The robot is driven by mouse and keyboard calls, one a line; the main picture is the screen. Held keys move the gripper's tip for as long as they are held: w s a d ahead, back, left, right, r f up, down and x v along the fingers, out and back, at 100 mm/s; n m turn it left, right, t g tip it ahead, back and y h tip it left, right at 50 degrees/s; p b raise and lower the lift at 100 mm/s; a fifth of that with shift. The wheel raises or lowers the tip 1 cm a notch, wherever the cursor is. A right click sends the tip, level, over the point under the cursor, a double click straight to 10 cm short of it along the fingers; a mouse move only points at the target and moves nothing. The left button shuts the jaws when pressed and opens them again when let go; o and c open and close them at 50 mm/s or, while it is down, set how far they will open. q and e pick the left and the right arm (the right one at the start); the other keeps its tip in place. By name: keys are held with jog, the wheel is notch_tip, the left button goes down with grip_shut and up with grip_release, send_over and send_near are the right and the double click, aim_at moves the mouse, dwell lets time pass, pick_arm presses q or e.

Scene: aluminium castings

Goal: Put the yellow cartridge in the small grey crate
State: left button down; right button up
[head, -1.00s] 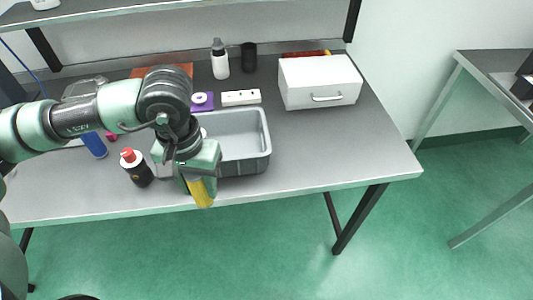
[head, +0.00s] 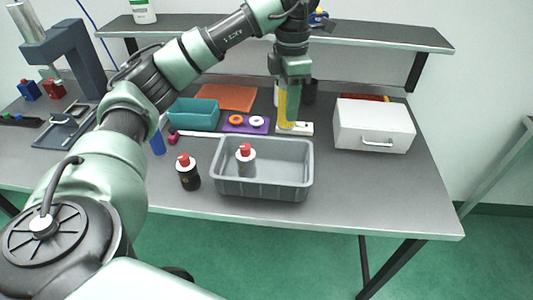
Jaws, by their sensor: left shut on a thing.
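The yellow cartridge (head: 283,107) hangs upright in my left gripper (head: 293,100), which is shut on it. The gripper points down and appears above the back right part of the small grey crate (head: 262,188). In the picture, the cartridge's lower end overlaps the white power strip behind the crate; its exact height is hard to tell. The crate stands open on the table near the front edge. A bottle with a red cap (head: 245,160) stands inside its left part. My right gripper is not in view.
A black bottle with a red cap (head: 188,173) stands left of the crate. Behind are a teal bin (head: 194,114), a purple plate with rings (head: 234,125) and the power strip (head: 303,129). A white drawer box (head: 373,127) is right. A shelf (head: 385,38) runs above the back.

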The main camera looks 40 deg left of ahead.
pick_arm(q)
notch_tip(320, 180, down, 3)
jog(key=shift+f+b, duration=0.15)
jog(key=shift+b, duration=0.15)
notch_tip(320, 180, down, 16)
jog(key=p, duration=0.4)
jog(key=shift+f, duration=0.25)
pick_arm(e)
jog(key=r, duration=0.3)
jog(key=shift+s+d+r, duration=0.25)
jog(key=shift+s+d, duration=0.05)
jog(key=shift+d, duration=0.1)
pick_arm(q)
jog(key=shift+f, duration=0.2)
jog(key=c, duration=0.9)
grip_release()
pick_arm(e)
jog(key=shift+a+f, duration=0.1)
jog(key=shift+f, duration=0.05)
pick_arm(q)
jog(key=shift+r, duration=0.1)
